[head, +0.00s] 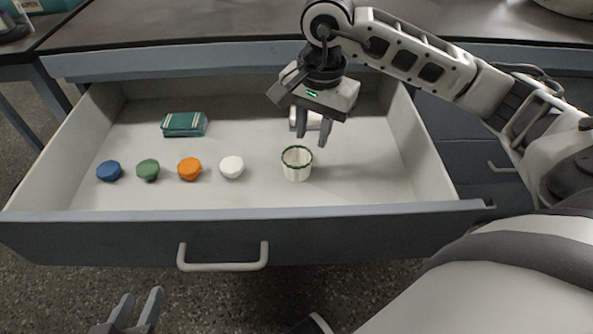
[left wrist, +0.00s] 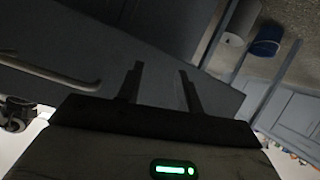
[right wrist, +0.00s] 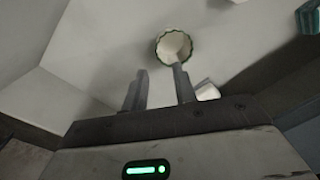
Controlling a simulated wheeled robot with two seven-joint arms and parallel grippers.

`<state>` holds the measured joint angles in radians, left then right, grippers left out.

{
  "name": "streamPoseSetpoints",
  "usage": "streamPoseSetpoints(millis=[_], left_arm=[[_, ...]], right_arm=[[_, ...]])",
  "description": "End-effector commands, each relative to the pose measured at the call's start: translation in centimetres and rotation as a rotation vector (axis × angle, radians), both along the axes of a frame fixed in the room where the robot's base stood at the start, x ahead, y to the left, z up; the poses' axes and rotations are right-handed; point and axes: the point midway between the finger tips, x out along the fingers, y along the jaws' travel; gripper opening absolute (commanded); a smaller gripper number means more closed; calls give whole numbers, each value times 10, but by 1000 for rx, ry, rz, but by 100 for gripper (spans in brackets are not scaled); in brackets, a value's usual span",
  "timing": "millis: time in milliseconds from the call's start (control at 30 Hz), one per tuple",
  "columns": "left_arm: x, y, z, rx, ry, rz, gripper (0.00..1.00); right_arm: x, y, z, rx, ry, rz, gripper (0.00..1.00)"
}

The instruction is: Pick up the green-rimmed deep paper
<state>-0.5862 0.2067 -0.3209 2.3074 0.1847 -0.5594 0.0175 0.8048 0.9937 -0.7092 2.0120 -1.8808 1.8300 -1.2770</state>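The green-rimmed deep paper cup (head: 297,164) stands upright in the open drawer, right of the white lid-like piece. It also shows in the right wrist view (right wrist: 173,47), just beyond the fingertips. My right gripper (head: 313,139) is open and empty, above and slightly behind the cup, fingers pointing down, not visibly holding it. In the right wrist view the fingers (right wrist: 159,75) are apart. My left gripper (head: 142,300) is low in front of the drawer, open and empty. Its fingers (left wrist: 160,70) are apart in the left wrist view.
The drawer (head: 370,190) also holds blue (head: 109,171), green (head: 148,169), orange (head: 189,168) and white (head: 231,166) small round pieces, a teal packet (head: 184,124) and a white item (head: 305,120) behind my right gripper. The drawer front has a handle (head: 222,266). The worktop lies behind.

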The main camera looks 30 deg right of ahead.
Motion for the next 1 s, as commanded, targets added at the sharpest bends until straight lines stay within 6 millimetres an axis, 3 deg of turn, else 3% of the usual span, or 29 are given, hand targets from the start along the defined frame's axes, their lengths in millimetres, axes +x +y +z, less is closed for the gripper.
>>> streamPoseSetpoints(millis=[100,433,700,967,1000], left_arm=[[0,-2,2,-12,-27,-3,36],[0,-3,6,-26,-54,-5,36],[0,-6,15,-64,-108,-8,36],[-2,-7,18,-75,-110,-8,36],[-3,-7,18,-74,-109,-8,36]], right_arm=[[1,1,-24,2,3,0,28],[2,1,-45,2,1,0,28],[4,2,-84,4,1,0,28],[5,2,-87,3,-1,0,28],[5,2,-87,3,-1,0,17]])
